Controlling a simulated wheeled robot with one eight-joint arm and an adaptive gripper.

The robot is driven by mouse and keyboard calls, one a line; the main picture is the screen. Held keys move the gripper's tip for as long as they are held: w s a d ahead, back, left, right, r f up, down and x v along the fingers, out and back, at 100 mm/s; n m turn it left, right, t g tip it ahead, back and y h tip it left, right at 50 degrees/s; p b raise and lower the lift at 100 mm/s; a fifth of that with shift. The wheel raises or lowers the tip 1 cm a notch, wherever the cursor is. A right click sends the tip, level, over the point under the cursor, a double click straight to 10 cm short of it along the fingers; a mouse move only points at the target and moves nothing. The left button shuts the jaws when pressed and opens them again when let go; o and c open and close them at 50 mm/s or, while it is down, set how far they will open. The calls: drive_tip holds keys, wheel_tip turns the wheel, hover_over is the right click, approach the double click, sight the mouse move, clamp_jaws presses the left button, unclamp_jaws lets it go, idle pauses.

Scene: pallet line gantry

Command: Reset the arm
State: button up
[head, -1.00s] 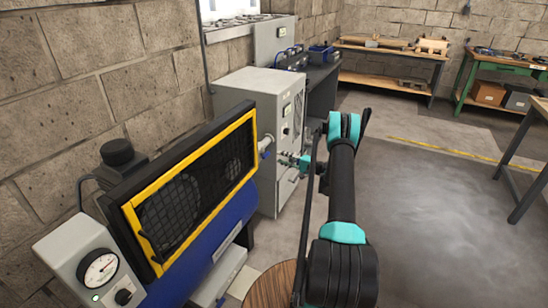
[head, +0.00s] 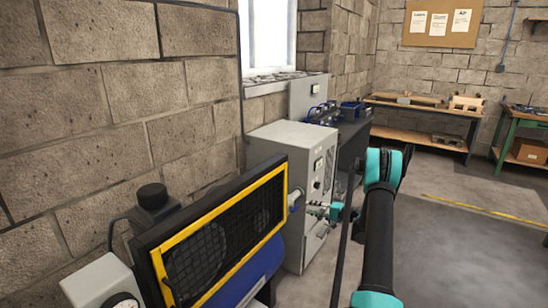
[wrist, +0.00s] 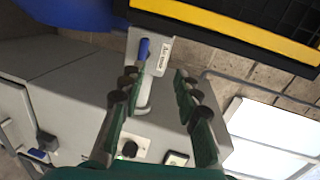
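My gripper (head: 322,209) is at the end of my black and teal arm, by the front of the grey cabinet (head: 285,147). In the wrist view, its two green fingers with dark pads (wrist: 156,76) stand apart with nothing held between them. Beyond the fingers are a blue handle (wrist: 143,50), a small printed label (wrist: 162,56) and a pale bent pipe (wrist: 143,98). In the head view, a pale pipe fitting (head: 295,200) lies just left of my gripper. I cannot tell its exact distance from the fingers.
A blue compressor with a yellow-framed grille (head: 222,240) stands close at the left, with a gauge box (head: 100,282) beside it. A block wall (head: 80,130) runs behind. Workbenches (head: 415,118) stand at the back. The floor at right (head: 450,245) is clear.

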drive_tip(key=s+a+r+n+g+h, duration=0.2)
drive_tip(key=s+a+r+h, duration=0.15)
drive_tip(key=s+r, duration=0.45)
drive_tip(key=s+a+r+n+g+h, duration=0.1)
drive_tip(key=s+a+r+g+h, duration=0.3)
drive_tip(key=s, duration=0.7)
drive_tip(key=s+d+n+h, duration=0.1)
drive_tip(key=s+h, duration=0.1)
drive_tip(key=s, duration=1.3)
drive_tip(key=s+d+f+n+t+h, duration=0.1)
drive_tip(key=s+d+n+h, duration=0.1)
drive_tip(key=s, duration=1.2)
drive_tip(key=shift+s+d+n+h, duration=0.25)
drive_tip(key=shift+s+n+h, duration=0.1)
drive_tip(key=shift+h, duration=0.5)
drive_tip(key=shift+f, duration=0.1)
